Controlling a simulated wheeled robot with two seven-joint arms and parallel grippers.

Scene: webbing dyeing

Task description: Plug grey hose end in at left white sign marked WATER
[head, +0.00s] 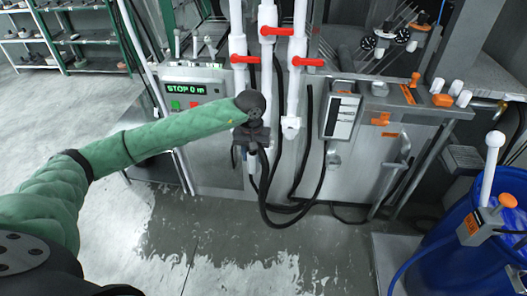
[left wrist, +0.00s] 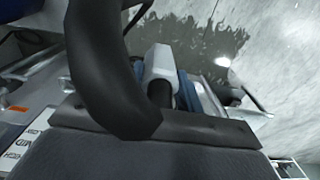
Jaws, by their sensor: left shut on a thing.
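My left gripper (head: 252,150) is at the front of the steel machine, below the leftmost white pipe. It is shut on the grey hose end (head: 252,172), whose pale tip points down. In the left wrist view the pale hose end (left wrist: 158,62) shows between blue-grey fingers (left wrist: 163,85), with a thick black hose (left wrist: 110,70) looping close in front. A white sign (head: 343,116) with dark lines is on a grey box right of the gripper; its words are too small to read. No sign marked WATER can be made out. My right gripper is not in view.
White pipes with red valve handles (head: 276,31) come down over the machine (head: 215,150); one ends in a white fitting (head: 290,128). Black hoses (head: 285,217) hang to the wet floor. A blue barrel (head: 465,245) stands at right. The floor at front is open.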

